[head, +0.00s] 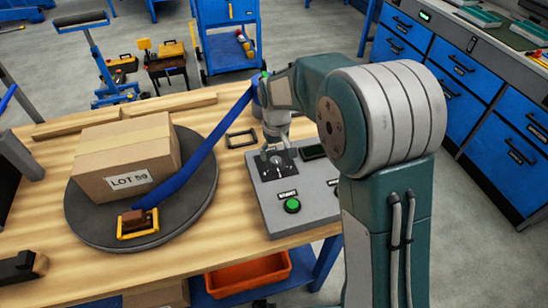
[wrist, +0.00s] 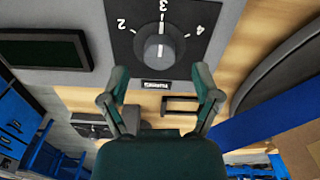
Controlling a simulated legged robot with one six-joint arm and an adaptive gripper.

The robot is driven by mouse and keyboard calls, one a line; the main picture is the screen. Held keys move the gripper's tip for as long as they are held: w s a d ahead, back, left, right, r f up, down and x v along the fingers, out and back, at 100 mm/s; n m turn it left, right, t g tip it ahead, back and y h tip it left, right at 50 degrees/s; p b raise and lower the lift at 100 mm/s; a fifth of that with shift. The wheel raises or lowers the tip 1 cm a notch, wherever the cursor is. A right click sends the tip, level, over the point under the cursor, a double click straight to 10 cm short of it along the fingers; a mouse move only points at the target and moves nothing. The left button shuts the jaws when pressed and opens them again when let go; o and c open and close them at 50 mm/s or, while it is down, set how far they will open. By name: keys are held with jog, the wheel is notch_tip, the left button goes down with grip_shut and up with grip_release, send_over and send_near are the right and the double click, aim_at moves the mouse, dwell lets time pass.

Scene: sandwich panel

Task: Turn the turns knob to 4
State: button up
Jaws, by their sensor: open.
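The turns knob (wrist: 159,46) is a round grey knob on a black plate (wrist: 190,15) marked 2, 3 and 4. Its white pointer line is at the 3. In the head view the knob (head: 280,161) sits on the grey control panel (head: 262,200), partly hidden by my gripper (head: 275,150). In the wrist view my gripper (wrist: 161,80) is open, its two fingers spread apart with nothing between them. The knob appears beyond the fingertips, roughly centred between them. I cannot tell the exact gap to it.
A green button (head: 292,205) and a dark display (head: 312,152) are on the panel. A black frame (head: 240,138) lies behind the panel.

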aim_at(276, 162)
jog(key=shift+d+f, duration=0.25)
jog(key=shift+f, duration=0.25)
jog(key=shift+d+f, duration=0.2)
jog(key=shift+f, duration=0.55)
jog(key=shift+a+f, duration=0.1)
jog(key=shift+a, duration=0.65)
jog(key=c, duration=0.4)
jog(key=shift+d, duration=0.15)
jog(key=c, duration=0.5)
jog(key=shift+d, duration=0.25)
grip_shut()
jog(key=shift+a, duration=0.1)
